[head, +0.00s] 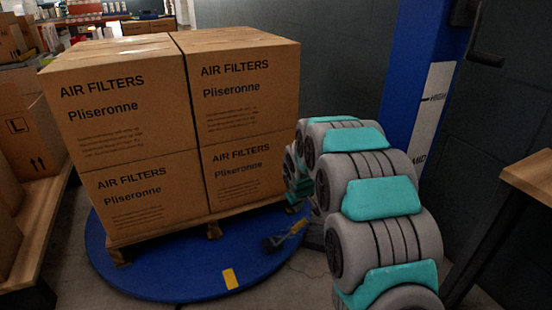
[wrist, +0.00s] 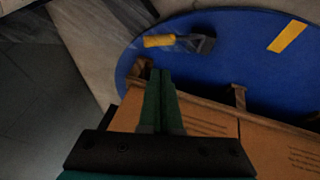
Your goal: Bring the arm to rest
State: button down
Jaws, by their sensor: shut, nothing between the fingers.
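My gripper (wrist: 160,78) shows in the wrist view as two green fingers pressed together with nothing between them. The fingers point toward the blue round platform and overlap the edge of the boxes and pallet in that picture; I cannot tell the gap to them. In the head view my grey and teal arm stands at the right, bent, beside the box stack. The gripper cannot be made out there behind the arm links.
Stacked air filter boxes (head: 120,105) stand on a wooden pallet (head: 165,228) on the blue platform (head: 185,278). A yellow-handled scraper (wrist: 180,42) lies on the platform. A blue post (head: 408,75) and dark wall are behind my arm; a wooden table (head: 530,175) is at right.

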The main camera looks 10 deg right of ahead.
jog(key=s+r+m+g+p, duration=0.1)
jog(key=s+r, duration=0.6)
jog(key=s, duration=0.9)
jog(key=s+r+m+g+p, duration=0.2)
jog(key=s+r, duration=0.5)
jog(key=s, duration=1)
jog(key=s+a+r+m+g+y+p, duration=0.1)
jog(key=s+r+g+p, duration=0.2)
jog(key=s, duration=1.4)
notch_tip(320, 180, up, 5)
jog(key=shift+s+r+m+g+p, duration=0.15)
jog(key=shift+m+g+p, duration=0.2)
jog(key=shift+p, duration=0.6)
jog(key=shift+d, duration=0.1)
